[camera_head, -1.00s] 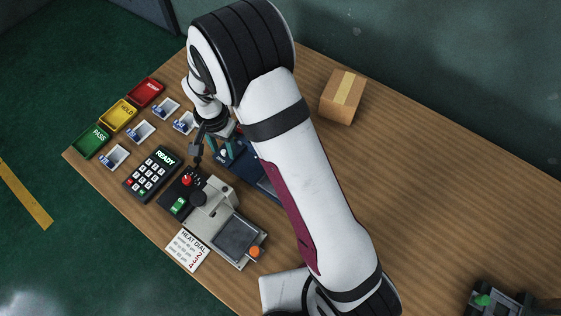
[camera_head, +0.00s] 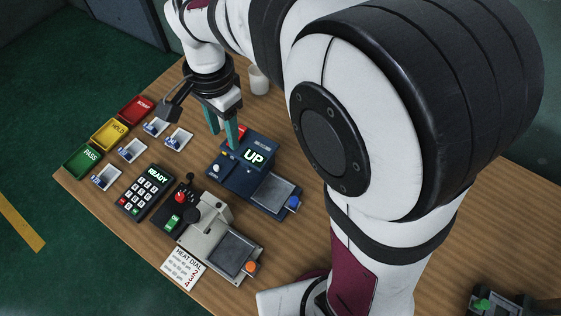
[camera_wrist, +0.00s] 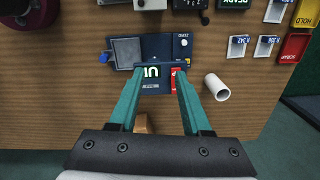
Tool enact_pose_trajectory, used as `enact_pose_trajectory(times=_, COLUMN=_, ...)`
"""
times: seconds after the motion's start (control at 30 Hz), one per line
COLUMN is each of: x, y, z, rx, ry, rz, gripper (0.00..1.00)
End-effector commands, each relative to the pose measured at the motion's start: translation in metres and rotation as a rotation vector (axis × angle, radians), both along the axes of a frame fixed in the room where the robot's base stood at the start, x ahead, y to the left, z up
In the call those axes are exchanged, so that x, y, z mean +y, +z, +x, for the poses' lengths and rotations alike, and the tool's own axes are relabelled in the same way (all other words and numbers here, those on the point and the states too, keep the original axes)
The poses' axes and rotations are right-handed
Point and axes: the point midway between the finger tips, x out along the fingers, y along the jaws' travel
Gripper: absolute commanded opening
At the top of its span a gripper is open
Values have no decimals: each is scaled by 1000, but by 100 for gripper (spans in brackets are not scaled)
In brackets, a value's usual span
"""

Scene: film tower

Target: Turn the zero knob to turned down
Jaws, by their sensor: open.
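The zero knob (camera_head: 216,168) is a small white knob on the left part of the dark blue device (camera_head: 233,184). In the wrist view the knob (camera_wrist: 183,43) sits beside the printed word ZERO. The device's display (camera_head: 254,156) reads UP. My gripper (camera_head: 224,140) hangs over the device's back edge, near a red part (camera_head: 242,131). Its two teal fingers are apart and empty, and both show in the wrist view (camera_wrist: 160,75). The knob lies beyond the fingertips, apart from them.
A grey machine (camera_head: 217,225) with a red knob and a keypad (camera_head: 147,192) reading READY lie in front. Small trays and coloured bins (camera_head: 110,134) are at left. The table right of the device is partly hidden by my arm.

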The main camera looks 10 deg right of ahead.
Motion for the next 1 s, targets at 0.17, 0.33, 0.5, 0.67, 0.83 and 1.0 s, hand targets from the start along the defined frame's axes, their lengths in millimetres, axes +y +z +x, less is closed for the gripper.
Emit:
enact_pose_trajectory(times=0.17, x=-31, y=14, z=-37, rx=6, ry=98, rz=21, gripper=48)
enact_pose_trajectory(times=0.33, x=-55, y=20, z=-77, rx=9, ry=203, rz=44, gripper=48)
enact_pose_trajectory(times=0.5, x=-71, y=21, z=-114, rx=7, ry=298, rz=68, gripper=48)
enact_pose_trajectory(times=0.67, x=-78, y=19, z=-134, rx=4, ry=353, rz=79, gripper=48)
enact_pose_trajectory(times=0.83, x=-79, y=18, z=-139, rx=3, ry=368, rz=84, gripper=48)
enact_pose_trajectory(times=1.0, x=-79, y=18, z=-139, rx=4, ry=368, rz=84, gripper=48)
